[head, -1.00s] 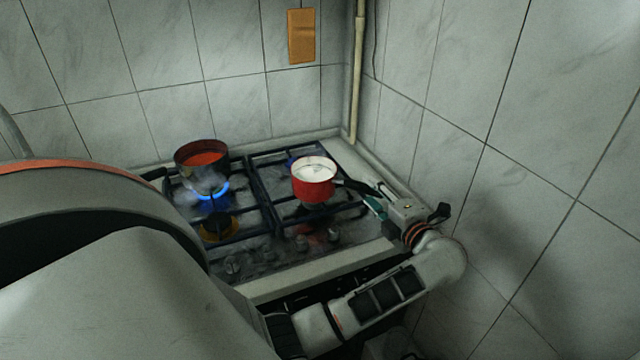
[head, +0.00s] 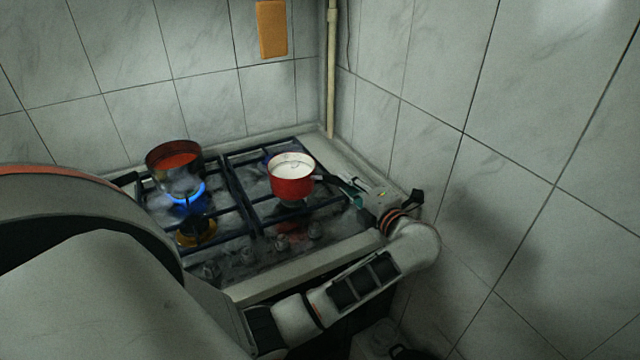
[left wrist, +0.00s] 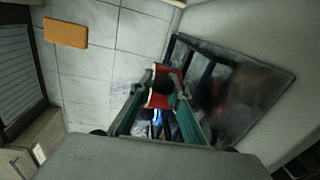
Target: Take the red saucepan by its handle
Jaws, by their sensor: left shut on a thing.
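The red saucepan (head: 291,189) with pale, creamy contents is at the right side of the hob, upright. I cannot tell whether it rests on the grate or is slightly above it. Its dark handle (head: 327,177) points right, toward my left gripper (head: 350,191). My left gripper is shut on that handle. In the left wrist view the two teal-lined fingers (left wrist: 163,84) close around the dark handle, with red of the saucepan (left wrist: 158,100) beyond, partly hidden. My right gripper is out of view.
A dark pot (head: 174,158) with red-orange contents stands on the left burner over a blue flame (head: 187,199). The gas hob (head: 262,240) has black grates and front knobs. Tiled walls stand close behind and to the right, with a pipe (head: 331,75) in the corner.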

